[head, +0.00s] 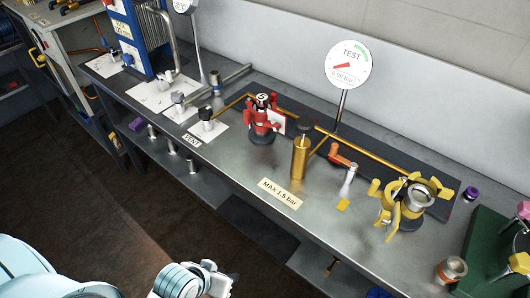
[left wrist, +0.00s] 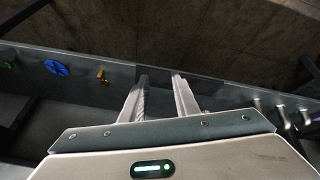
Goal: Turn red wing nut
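A red clamp-like fitting with upright red wings (head: 264,118) stands on the bench, left of the brass cylinder; I take it to hold the red wing nut. A white tag hangs at its right side, and the single nut is too small to pick out. My left gripper (head: 218,275) is at the bottom of the head view, in front of the bench and well away from the red fitting. In the left wrist view its two fingers (left wrist: 160,82) are apart with nothing between them. My right gripper is not in view.
The steel bench (head: 235,160) carries a brass cylinder (head: 299,158), an orange-handled valve (head: 343,155), a yellow winged fitting (head: 405,203) and a test gauge (head: 348,65). A blue plate unit (head: 137,35) stands at the left. Several small taps line the bench front.

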